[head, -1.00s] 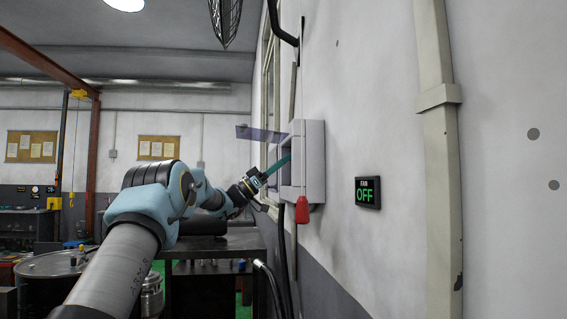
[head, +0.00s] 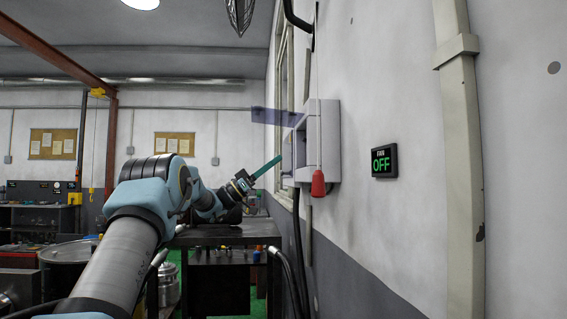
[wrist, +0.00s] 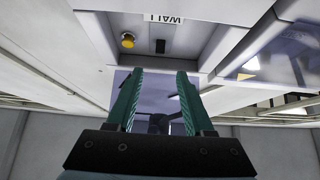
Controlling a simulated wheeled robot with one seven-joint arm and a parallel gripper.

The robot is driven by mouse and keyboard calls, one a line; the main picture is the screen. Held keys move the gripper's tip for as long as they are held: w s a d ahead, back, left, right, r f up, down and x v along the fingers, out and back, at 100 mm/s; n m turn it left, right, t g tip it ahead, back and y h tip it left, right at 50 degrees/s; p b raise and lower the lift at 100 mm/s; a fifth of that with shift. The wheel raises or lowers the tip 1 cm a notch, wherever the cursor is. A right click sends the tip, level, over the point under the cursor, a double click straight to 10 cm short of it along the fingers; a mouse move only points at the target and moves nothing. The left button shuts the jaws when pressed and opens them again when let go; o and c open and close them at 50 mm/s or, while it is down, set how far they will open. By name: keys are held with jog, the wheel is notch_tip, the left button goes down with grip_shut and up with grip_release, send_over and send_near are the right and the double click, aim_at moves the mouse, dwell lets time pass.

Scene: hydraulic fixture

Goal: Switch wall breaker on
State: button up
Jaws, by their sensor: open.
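The grey wall breaker box (head: 330,142) is mounted on the right wall, with its translucent purple cover (head: 276,117) swung up and open. In the wrist view, the box interior (wrist: 190,40) shows a small black switch (wrist: 160,46), a yellow round button (wrist: 127,40) and an upside-down label (wrist: 164,18). My gripper (head: 280,156) is just left of the box's open side. In the wrist view, my gripper (wrist: 154,72) has two green fingers spread apart with nothing between them. The switch lies beyond the fingertips, apart from them.
A red handle (head: 318,184) hangs by the box's lower edge. A vertical pipe (head: 460,160) runs down the wall at right. A dark table (head: 222,236) stands below my arm.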

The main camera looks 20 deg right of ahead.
jog(key=shift+a+f+g, duration=0.15)
jog(key=shift+a+g, duration=0.15)
